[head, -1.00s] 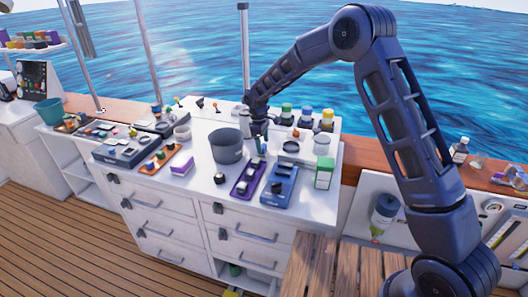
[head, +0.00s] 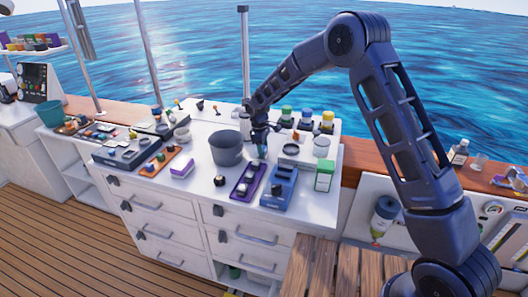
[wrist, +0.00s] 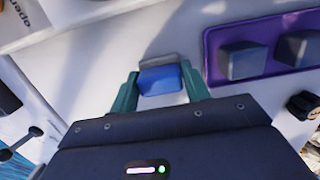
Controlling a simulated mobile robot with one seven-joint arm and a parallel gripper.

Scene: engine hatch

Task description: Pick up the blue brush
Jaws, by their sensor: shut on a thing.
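The blue brush (wrist: 160,80) shows in the wrist view as a small block with a blue face and a grey strip along its far edge. It lies between the two teal fingers of my gripper (wrist: 161,88), which is shut on it. In the head view my gripper (head: 262,148) is low over the white counter, just right of the dark grey bucket and behind the purple tray. The brush cannot be made out there. I cannot tell whether the brush still touches the white surface.
The purple tray (head: 241,194) with grey blocks is close by. The dark grey bucket (head: 226,148) stands left of the gripper. A blue tray (head: 278,188), a green-and-white box (head: 324,176) and several coloured-lid jars are to the right and behind. The counter's front middle is partly clear.

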